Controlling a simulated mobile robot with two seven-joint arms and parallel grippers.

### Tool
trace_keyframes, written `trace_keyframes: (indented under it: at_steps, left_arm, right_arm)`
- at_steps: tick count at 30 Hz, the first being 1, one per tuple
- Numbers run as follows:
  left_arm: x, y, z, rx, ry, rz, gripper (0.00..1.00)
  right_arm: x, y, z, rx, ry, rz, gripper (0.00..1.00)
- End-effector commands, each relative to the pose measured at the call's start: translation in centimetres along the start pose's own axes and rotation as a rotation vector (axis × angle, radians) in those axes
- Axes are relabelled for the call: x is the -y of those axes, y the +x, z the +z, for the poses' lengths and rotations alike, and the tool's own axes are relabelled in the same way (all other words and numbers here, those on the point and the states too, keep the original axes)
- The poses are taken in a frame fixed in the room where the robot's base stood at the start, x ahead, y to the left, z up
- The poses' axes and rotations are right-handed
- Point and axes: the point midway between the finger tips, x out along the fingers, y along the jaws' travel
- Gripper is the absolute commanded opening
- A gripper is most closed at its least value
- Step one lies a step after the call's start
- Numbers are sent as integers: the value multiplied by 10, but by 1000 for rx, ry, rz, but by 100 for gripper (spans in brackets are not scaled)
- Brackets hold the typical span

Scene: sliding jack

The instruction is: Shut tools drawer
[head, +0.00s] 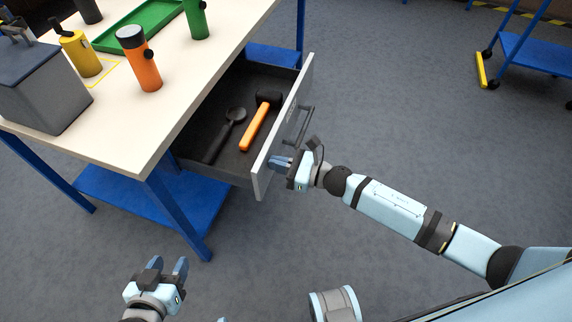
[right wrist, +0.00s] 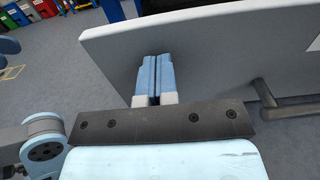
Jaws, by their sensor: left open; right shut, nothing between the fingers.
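The tools drawer (head: 190,152) stands pulled out from under the workbench. It holds an orange-handled hammer (head: 256,127) and a dark wrench-like tool (head: 226,134). Its grey front panel (head: 262,176) carries a dark bar handle (head: 301,124). My right gripper (head: 275,162) is shut and empty, with its fingertips at the outer face of the panel, below the handle. In the right wrist view the closed fingers (right wrist: 157,75) point at the panel (right wrist: 205,55); I cannot tell if they touch it. My left gripper (head: 168,268) is open and empty, over the floor in front of the bench.
The workbench top (head: 135,125) holds a grey box (head: 45,95), an orange flashlight-like cylinder (head: 140,60), a yellow can (head: 80,53), a green cylinder (head: 196,20) and a green tray (head: 140,25). A blue cart (head: 535,52) stands at the far right.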

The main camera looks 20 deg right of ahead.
Motion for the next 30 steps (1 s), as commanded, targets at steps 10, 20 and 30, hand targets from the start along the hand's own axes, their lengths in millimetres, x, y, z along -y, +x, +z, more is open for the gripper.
trace_keyframes:
  at_steps: [10,20,30]
  left_arm:
    - [0,0,0,0,0,0,50]
    - [0,3,5,-7,-5,4,50]
    - [-10,6,-21,-142,-13,45,50]
  right_arm:
    - [0,1,0,0,1,0,0]
    - [0,38,0,4,0,1,0]
    - [-1,128,-2,4,-2,2,0]
